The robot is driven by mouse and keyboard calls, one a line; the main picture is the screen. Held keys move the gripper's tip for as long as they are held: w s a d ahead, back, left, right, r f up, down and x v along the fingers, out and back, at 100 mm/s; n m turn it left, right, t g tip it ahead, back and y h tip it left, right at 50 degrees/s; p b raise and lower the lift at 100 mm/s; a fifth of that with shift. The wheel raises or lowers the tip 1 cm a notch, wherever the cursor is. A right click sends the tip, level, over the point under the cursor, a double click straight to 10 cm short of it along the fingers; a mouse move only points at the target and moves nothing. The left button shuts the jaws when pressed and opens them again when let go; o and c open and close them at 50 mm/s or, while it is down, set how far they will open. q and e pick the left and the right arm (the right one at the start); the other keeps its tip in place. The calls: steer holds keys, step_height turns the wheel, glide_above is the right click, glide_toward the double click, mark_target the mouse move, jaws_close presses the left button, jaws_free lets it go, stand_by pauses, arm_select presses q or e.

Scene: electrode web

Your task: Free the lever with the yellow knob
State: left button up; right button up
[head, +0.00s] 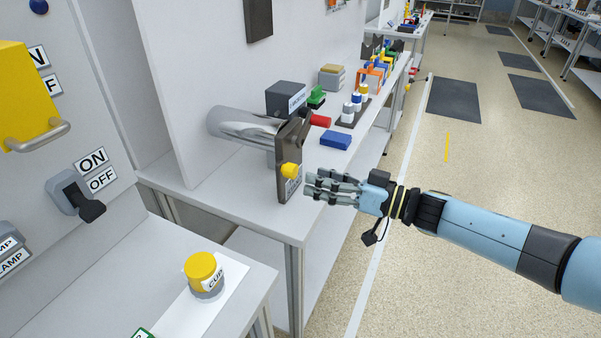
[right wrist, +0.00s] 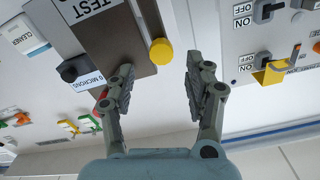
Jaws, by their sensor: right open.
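The yellow knob (head: 290,170) sits low on the front of a dark upright plate (head: 286,190), part of the machine at the near end of the white bench. In the right wrist view the yellow knob (right wrist: 161,51) is at the end of a thin lever (right wrist: 140,20) along the edge of the dark plate (right wrist: 110,50). My right gripper (head: 311,185) is open and empty, just right of the plate. In the right wrist view its fingertips (right wrist: 159,82) are spread with the knob just beyond the gap, apart from both fingers. My left gripper is not in view.
A red handle (head: 320,121) sticks out right of the machine, near a blue block (head: 335,140) and several small bottles. A shiny cylinder (head: 240,128) lies behind the plate. A yellow-lidded cup (head: 202,270) stands on the nearer table.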

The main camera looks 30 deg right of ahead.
steer(key=v, duration=0.5)
steer(key=shift+s+d, duration=0.15)
steer(key=shift+s, duration=0.05)
steer(key=s+f+m+g+h+b, duration=0.25)
steer(key=s+f, duration=0.25)
steer(key=f, duration=0.7)
steer(key=s+a+f+m+g+h+b, duration=0.1)
steer(key=s+f+m+h+b, duration=0.25)
steer(key=f, duration=0.85)
steer(key=s+f+m+g+h+b, duration=0.1)
steer(key=s+f+h+b, duration=0.4)
steer(key=f, duration=0.7)
steer(key=s+a+f+n+g, duration=0.1)
steer(key=s+f+g, duration=0.2)
steer(key=s, duration=0.6)
steer(key=s+a+f+n+g, duration=0.1)
steer(key=s+f+n+g, duration=0.1)
steer(key=s+f+g, duration=0.2)
steer(key=s+a+f+n+g+y, duration=0.1)
steer(key=s+a+f+g, duration=0.1)
steer(key=s+f, duration=0.5)
steer(key=s+g, duration=0.1)
steer(key=s, duration=0.5)
steer(key=shift+s+f+b, duration=0.25)
steer(key=shift+s+b, duration=0.05)
steer(key=shift+b, duration=0.1)
